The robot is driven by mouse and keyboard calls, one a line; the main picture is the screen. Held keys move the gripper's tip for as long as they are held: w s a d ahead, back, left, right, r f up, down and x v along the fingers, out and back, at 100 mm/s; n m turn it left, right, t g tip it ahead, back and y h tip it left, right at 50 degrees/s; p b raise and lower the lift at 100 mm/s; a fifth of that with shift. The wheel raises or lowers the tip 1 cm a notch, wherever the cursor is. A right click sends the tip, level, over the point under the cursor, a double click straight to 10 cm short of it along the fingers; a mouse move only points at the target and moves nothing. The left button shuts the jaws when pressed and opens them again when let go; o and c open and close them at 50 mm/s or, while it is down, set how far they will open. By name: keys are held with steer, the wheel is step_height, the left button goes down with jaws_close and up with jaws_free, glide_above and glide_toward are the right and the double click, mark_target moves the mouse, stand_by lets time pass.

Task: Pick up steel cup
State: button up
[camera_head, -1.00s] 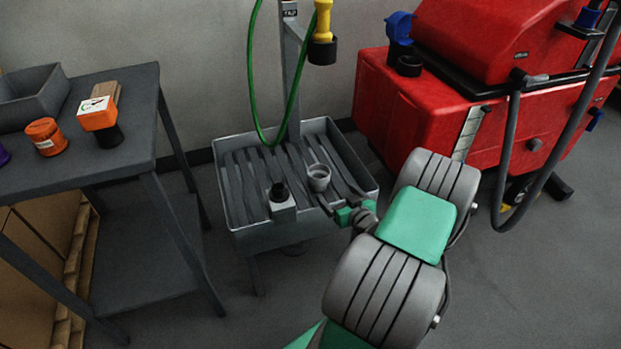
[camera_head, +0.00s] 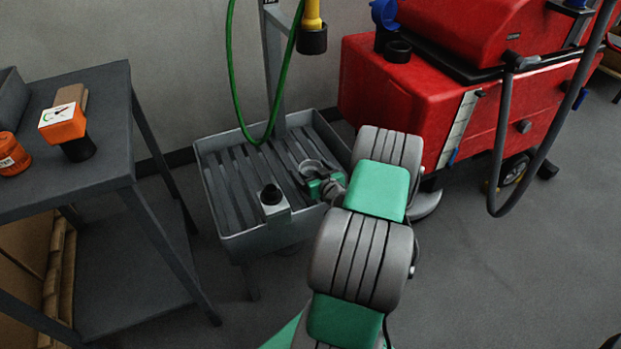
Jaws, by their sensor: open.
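The steel cup (camera_head: 311,167) stands on the slatted floor of a grey tray-like sink (camera_head: 243,243), toward its right side. Only its upper part shows; my gripper hides the lower part. My gripper (camera_head: 307,182), at the end of my green and grey arm, is right at the near side of the cup, in front of it in the picture. Its jaws are open. The fingertips are small and partly lost against the slats, so I cannot tell whether they are around the cup or just beside it.
A small box with a black round top (camera_head: 272,198) sits at the sink's front. A green hose (camera_head: 236,85) and a yellow-black nozzle (camera_head: 312,35) hang above. A red scrubber machine (camera_head: 400,100) stands right. A grey table (camera_head: 105,165) with orange items stands left.

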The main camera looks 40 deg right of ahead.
steer(key=shift+c, duration=0.5)
steer(key=c, duration=1.5)
steer(key=shift+r, duration=0.15)
